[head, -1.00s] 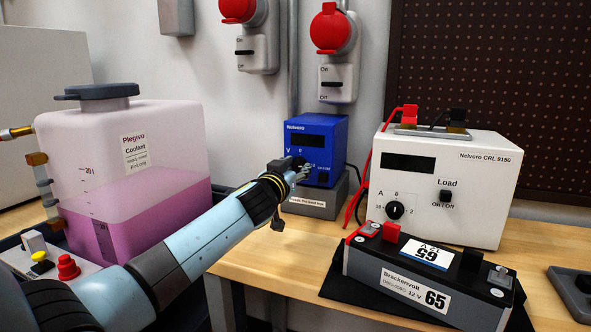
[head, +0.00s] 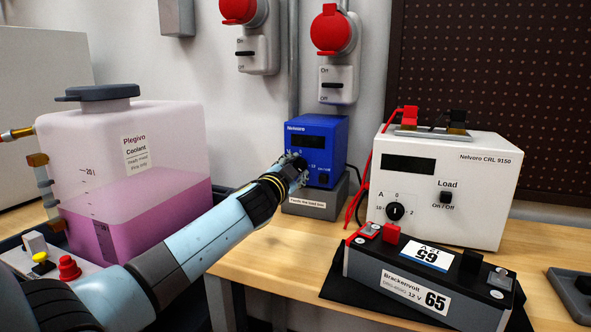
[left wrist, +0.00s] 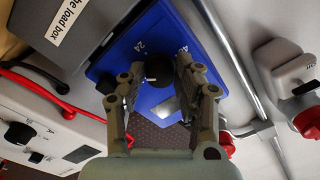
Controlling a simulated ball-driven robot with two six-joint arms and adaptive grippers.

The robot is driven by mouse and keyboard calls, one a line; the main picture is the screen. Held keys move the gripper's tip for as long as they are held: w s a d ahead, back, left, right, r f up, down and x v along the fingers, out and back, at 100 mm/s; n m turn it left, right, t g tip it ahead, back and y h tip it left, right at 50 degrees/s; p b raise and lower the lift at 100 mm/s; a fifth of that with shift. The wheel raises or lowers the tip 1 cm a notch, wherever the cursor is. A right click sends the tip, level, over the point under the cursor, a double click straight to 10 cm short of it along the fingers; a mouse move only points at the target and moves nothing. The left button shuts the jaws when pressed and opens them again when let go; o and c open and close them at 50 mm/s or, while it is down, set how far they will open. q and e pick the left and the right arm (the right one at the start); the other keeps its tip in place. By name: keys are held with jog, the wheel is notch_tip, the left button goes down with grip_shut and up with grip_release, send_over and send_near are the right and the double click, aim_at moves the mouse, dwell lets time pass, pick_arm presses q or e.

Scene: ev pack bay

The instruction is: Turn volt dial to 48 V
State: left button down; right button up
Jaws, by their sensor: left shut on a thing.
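The blue Nelvoro supply (head: 336,133) stands on a grey box against the wall, its small display dark. Its black volt dial (left wrist: 158,69) shows in the left wrist view, with a printed 24 and a partly covered 48 near it. I cannot read where the dial's pointer stands. My left gripper (head: 300,168) is at the supply's lower front and covers the dial in the head view. In the left wrist view my left gripper (left wrist: 157,72) has its fingers on either side of the dial, shut on it. My right gripper is not in view.
The white load unit (head: 470,180) stands right of the supply, with a black Breckenvolt battery (head: 400,285) in front. Red and black leads run between supply and load unit. A coolant tank (head: 150,145) stands left of my arm. Bare wooden bench (head: 265,255) lies in front.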

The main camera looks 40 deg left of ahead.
pick_arm(q)
jog(key=m, duration=0.4)
jog(key=shift+p, duration=0.35)
jog(key=shift+m+p, duration=0.3)
jog(key=shift+m, duration=1.9)
jog(key=c, duration=0.9)
grip_release()
jog(key=shift+c, duration=0.2)
jog(key=v, duration=1.2)
jog(key=shift+r, duration=0.1)
